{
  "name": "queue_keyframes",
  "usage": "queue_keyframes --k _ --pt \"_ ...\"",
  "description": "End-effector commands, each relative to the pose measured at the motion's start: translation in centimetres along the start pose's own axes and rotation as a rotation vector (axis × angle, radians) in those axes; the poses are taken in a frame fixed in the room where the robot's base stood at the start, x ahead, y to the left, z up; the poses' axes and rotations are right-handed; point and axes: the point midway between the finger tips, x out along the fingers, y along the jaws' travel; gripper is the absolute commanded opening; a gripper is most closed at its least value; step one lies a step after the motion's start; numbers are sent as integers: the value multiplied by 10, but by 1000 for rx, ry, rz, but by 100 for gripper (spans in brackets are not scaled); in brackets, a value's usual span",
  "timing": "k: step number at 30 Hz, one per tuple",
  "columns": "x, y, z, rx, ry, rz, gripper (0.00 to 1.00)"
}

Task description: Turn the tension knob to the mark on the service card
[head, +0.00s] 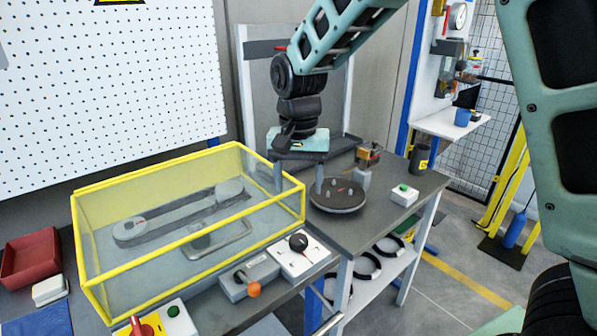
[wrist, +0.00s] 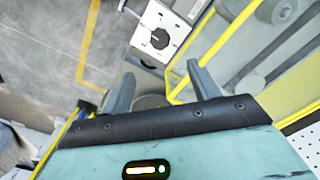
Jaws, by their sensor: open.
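A black round knob (head: 298,242) sits on a white plate (head: 315,258) at the table's front edge, right of the yellow-framed guard. The knob also shows in the wrist view (wrist: 159,39), with small marks around it too small to read. My gripper (head: 298,190) is open and empty, above the table behind the knob. In the wrist view my gripper's fingers (wrist: 160,72) are spread, and the knob lies beyond their tips, apart from them. I cannot make out a service card in either view.
The clear guard box (head: 190,165) with yellow edges covers a belt on two pulleys. A grey box with an orange-ended lever (head: 254,290) stands left of the knob.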

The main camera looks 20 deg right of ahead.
Motion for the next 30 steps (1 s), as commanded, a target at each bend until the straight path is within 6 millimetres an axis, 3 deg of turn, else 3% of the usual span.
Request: queue_keyframes --k 7,23,26,29,30 --pt "-25 0 0 0 0 -1 61" --pt "-27 0 0 0 -1 0 61" --pt "-26 -3 23 -80 -14 -16 61" --pt "-22 -5 73 -262 -33 -46 61" --pt "-20 -4 98 -358 -38 -58 61"
